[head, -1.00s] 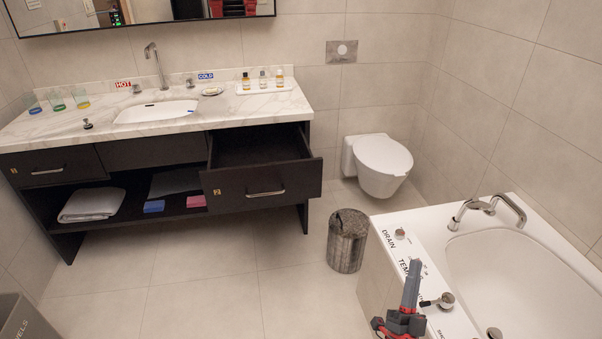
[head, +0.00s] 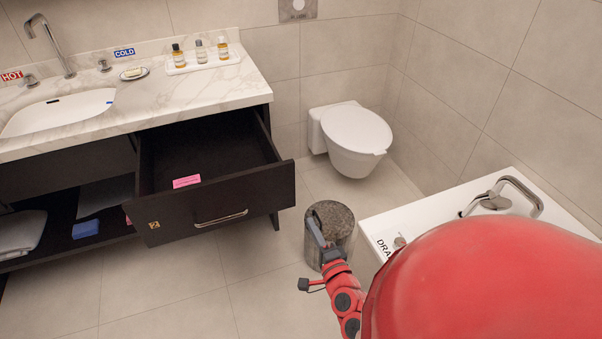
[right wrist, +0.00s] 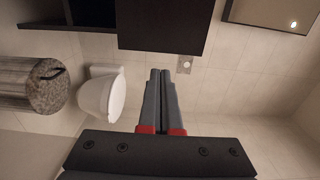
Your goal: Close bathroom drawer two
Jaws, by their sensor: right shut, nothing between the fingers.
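Drawer two (head: 175,222) is the black drawer with a gold "2" tag and a silver handle (head: 221,218), under the right part of the marble counter. It is pulled well out, and its inside shows. A pink tag with text (head: 187,181) shows inside it. My right gripper (head: 314,230) is to the right of the drawer front, apart from it in the picture, and overlaps the bin. In the right wrist view its fingers (right wrist: 160,72) are together and empty, with a dark panel above them that I cannot identify surely. My left gripper is not in view.
A speckled bin (head: 325,212) stands right of the drawer, before the toilet (head: 352,135). The bathtub edge (head: 450,205) is at the right. Small bottles stand on a white tray (head: 187,66) on the counter (head: 150,100). The floor before the drawer is clear.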

